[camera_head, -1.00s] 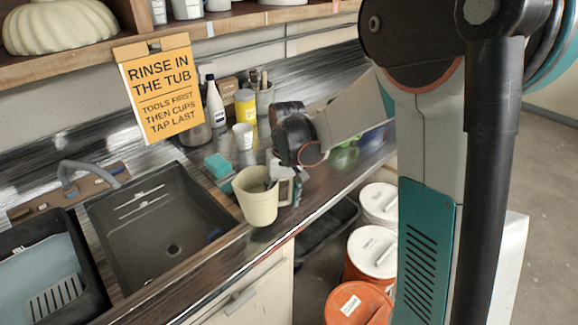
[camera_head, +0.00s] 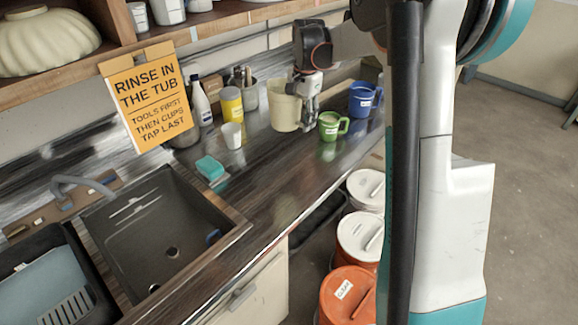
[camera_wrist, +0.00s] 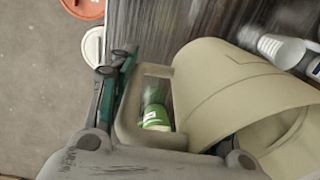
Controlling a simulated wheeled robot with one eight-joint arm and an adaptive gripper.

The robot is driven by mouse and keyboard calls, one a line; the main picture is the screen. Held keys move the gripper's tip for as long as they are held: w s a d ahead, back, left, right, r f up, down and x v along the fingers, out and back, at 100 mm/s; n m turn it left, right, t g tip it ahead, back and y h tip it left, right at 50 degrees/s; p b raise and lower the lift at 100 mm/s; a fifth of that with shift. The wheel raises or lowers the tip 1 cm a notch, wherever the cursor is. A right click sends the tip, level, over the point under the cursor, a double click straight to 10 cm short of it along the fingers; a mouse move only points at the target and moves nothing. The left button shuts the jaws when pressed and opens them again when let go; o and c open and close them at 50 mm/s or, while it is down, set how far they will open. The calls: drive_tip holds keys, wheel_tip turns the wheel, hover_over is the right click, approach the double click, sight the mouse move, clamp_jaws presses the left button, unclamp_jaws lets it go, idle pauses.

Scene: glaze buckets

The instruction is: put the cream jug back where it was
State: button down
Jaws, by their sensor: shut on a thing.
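The cream jug (camera_head: 285,108) is upright at the back part of the counter, between the yellow container and the green mug. My gripper (camera_head: 310,106) is shut on its handle side, to the right of the jug's body. I cannot tell whether the jug's base touches the counter. In the wrist view the jug (camera_wrist: 235,85) fills the right side, its squared handle beside my fingers. The green mug shows through the handle opening.
A green mug (camera_head: 329,127) stands close to the right of the jug, with a blue mug (camera_head: 361,99) beyond. A white cup (camera_head: 232,135), yellow container (camera_head: 230,105) and teal sponge (camera_head: 210,168) are left. The sink (camera_head: 160,235) is front left; lidded buckets (camera_head: 360,236) stand below the counter.

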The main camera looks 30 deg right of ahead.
wheel_tip(320, 180, down, 20)
drive_tip(key=b, duration=0.3)
drive_tip(key=shift+r+b, duration=0.15)
drive_tip(key=shift+b, duration=0.2)
drive_tip(key=c, duration=0.8)
unclamp_jaws()
drive_tip(key=r, duration=0.4)
drive_tip(key=r+p, duration=0.1)
drive_tip(key=r, duration=0.3)
drive_tip(key=r+p, duration=0.1)
drive_tip(key=r, duration=0.3)
drive_tip(key=shift+s+d, duration=0.15)
drive_tip(key=shift+s, duration=0.2)
